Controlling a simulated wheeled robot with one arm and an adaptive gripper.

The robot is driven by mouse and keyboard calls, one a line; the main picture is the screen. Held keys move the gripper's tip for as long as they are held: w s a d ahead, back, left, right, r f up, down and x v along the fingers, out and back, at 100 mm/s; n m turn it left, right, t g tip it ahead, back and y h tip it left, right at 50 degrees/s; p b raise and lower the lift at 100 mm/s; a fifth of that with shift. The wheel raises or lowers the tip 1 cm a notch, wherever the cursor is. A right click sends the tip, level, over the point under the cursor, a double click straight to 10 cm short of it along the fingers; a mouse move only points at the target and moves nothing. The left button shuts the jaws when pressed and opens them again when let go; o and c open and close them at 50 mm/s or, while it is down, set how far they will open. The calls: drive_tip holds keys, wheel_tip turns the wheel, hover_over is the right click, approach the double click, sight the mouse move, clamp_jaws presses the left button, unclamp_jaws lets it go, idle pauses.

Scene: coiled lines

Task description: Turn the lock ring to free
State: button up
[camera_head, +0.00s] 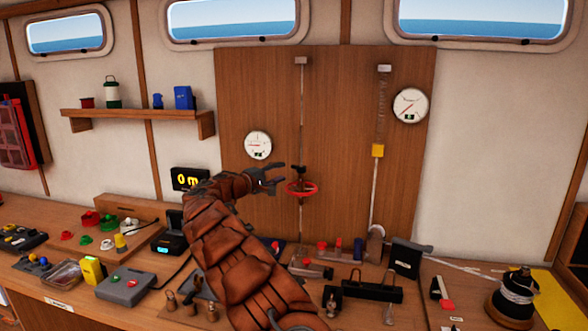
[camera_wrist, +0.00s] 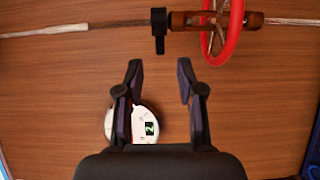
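A red spoked ring (camera_head: 312,190) sits around a vertical line on the wooden panel. It also shows at the top right of the wrist view (camera_wrist: 237,32), around a brown cylindrical fitting (camera_wrist: 186,20). A black clamp-like lever (camera_wrist: 159,32) sticks out beside the ring on the same line. I cannot tell from any label which part is the lock ring. My gripper (camera_head: 272,176) is just left of the ring in the head view. In the wrist view its fingers (camera_wrist: 160,78) are apart with nothing between them, short of the black lever and not touching it.
A white gauge (camera_head: 258,145) is on the panel left of my gripper, and another gauge (camera_head: 410,105) is at upper right. A yellow block (camera_head: 377,151) hangs on a second line. The bench below is crowded with tools, a black box (camera_head: 406,257) and a spool (camera_head: 515,295).

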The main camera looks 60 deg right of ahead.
sight(293, 167)
drive_tip(key=shift+s+d+p, duration=0.25)
drive_tip(key=shift+d+p, duration=0.65)
drive_tip(key=shift+d, duration=1.1)
drive_tip(key=shift+s+d+p, duration=0.2)
drive_tip(key=shift+d+p, duration=0.65)
drive_tip(key=shift+d, duration=1.1)
drive_tip(key=shift+c, duration=0.3)
drive_tip(key=shift+f, duration=0.1)
clamp_jaws()
